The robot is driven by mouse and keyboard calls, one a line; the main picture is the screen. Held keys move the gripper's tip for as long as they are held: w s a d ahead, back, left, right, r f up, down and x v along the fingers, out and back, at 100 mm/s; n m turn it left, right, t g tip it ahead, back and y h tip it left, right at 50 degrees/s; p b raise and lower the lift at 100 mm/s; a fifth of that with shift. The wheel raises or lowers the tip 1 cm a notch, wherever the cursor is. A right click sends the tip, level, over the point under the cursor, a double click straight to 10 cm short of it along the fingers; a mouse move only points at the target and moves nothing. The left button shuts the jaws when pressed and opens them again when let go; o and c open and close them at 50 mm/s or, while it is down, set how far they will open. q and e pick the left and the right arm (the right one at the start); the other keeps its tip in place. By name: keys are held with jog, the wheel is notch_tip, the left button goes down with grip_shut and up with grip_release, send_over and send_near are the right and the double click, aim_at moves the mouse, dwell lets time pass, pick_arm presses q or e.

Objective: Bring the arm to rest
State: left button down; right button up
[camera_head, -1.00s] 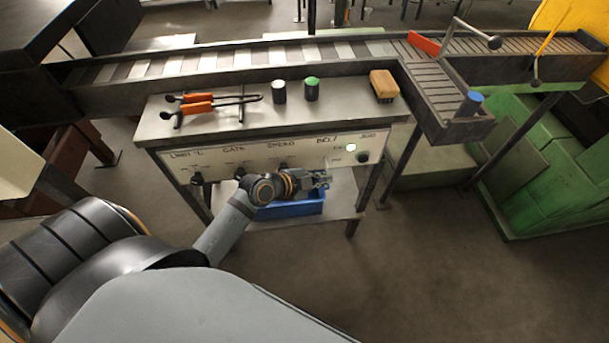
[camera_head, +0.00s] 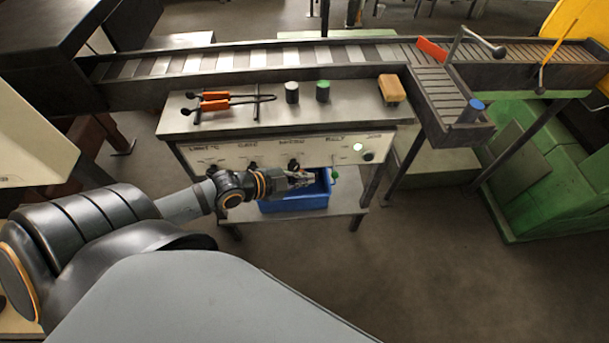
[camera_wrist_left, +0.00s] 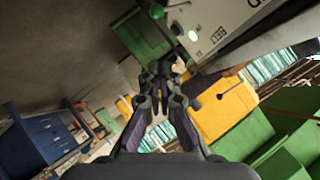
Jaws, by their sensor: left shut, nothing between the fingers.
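My left gripper (camera_head: 308,180) reaches in from the left, in front of the control panel (camera_head: 232,153) and above the blue bin on the lower shelf. Its jaws are shut and empty. In the left wrist view its fingers (camera_wrist_left: 161,72) come together at the tips with nothing between them. A green-tipped lever (camera_head: 335,174) hangs under the belt label, just right of the fingertips and apart from them. Its green knob also shows in the left wrist view (camera_wrist_left: 155,11). A lit green-white lamp (camera_head: 358,147) is on the panel. My right gripper is out of view.
The bench top (camera_head: 260,120) holds orange-handled tongs (camera_head: 215,100), a white-topped cylinder (camera_head: 292,93), a green-topped cylinder (camera_head: 323,92) and a brush (camera_head: 391,89). The blue bin (camera_head: 293,204) sits below. A conveyor (camera_head: 225,60) runs behind. Open floor (camera_head: 420,260) lies front right.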

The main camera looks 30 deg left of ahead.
pick_arm(q)
jog(key=shift+s, duration=0.1)
jog(key=w+a+f+n+y, duration=0.1)
jog(key=a+f+n+y, duration=0.2)
jog(key=a+f, duration=0.6)
jog(key=s+a+f+n+g+y, duration=0.1)
jog(key=s+a+f+n+y, duration=0.25)
jog(key=f, duration=0.55)
jog(key=s+a+f+n+g+y, duration=0.1)
jog(key=s+a+f+n+g, duration=0.2)
jog(key=a+f, duration=0.45)
jog(key=s+d+f+n+g, duration=0.2)
jog(key=s+d+f+n, duration=0.1)
jog(key=s+f, duration=0.9)
jog(key=s+d+f+n+g, duration=0.1)
jog(key=s+d+f, duration=0.3)
jog(key=s+d, duration=0.1)
jog(key=s+d+f+n+g, duration=0.1)
jog(key=s+d+f+g, duration=0.1)
jog(key=s+d+f, duration=0.3)
jog(key=s, duration=0.3)
jog(key=shift+s+d+h, duration=0.15)
jog(key=shift+s+h, duration=0.1)
jog(key=shift+h, duration=0.1)
